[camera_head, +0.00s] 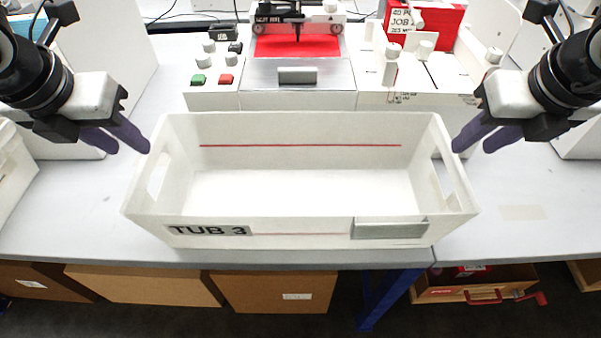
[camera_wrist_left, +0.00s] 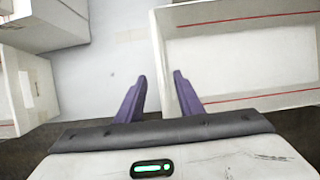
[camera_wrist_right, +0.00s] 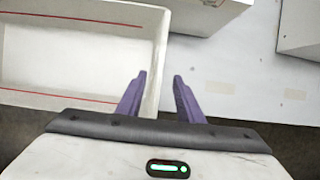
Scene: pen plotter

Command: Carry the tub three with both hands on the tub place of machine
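The white tub three (camera_head: 300,232), labelled TUB 3, stands empty and upright at the table's front edge, with a handle cutout in each end wall. It also shows in the left wrist view (camera_wrist_left: 240,50) and the right wrist view (camera_wrist_right: 70,55). My left gripper (camera_head: 130,150) is open and empty by the tub's left end. My right gripper (camera_head: 472,150) is open and empty by its right end. In each wrist view the end wall's edge appears between the two fingers. Neither gripper is closed on the tub. The machine (camera_head: 298,98) is behind the tub; I cannot tell which part is its tub place.
The machine carries a red pad (camera_head: 297,46) and a green button (camera_head: 198,79). A red and white box (camera_head: 440,22) stands at the back right. White bins flank the table. Table surface is free left and right of the tub. Cardboard boxes (camera_head: 275,291) sit below.

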